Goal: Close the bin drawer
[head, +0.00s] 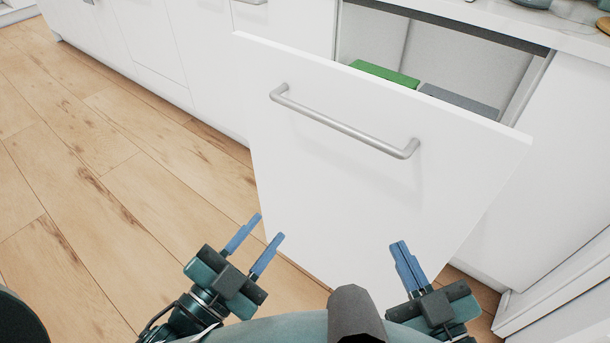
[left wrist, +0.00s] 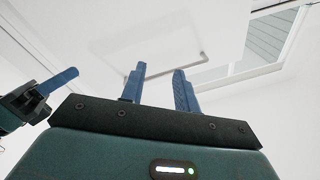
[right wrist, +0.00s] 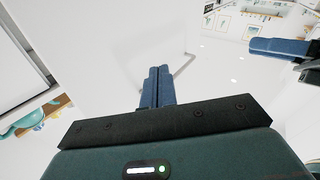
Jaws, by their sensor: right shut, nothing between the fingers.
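The bin drawer (head: 370,185) is pulled out from the white cabinet. Its tall white front carries a silver bar handle (head: 340,122) near the top edge. The tops of a green bin (head: 385,74) and a grey bin (head: 458,99) show behind the front. My left gripper (head: 256,235) is open and empty, low in front of the drawer's left side; its two fingers also show apart in the left wrist view (left wrist: 160,85). My right gripper (head: 402,256) is shut and empty, low in front of the drawer front; its fingers are together in the right wrist view (right wrist: 157,85). Neither visibly touches the handle.
White cabinets (head: 150,45) run along the left, and a white cabinet panel (head: 550,180) stands right of the drawer. A pale countertop (head: 500,20) with several items is above. The wooden floor (head: 90,180) at the left is clear.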

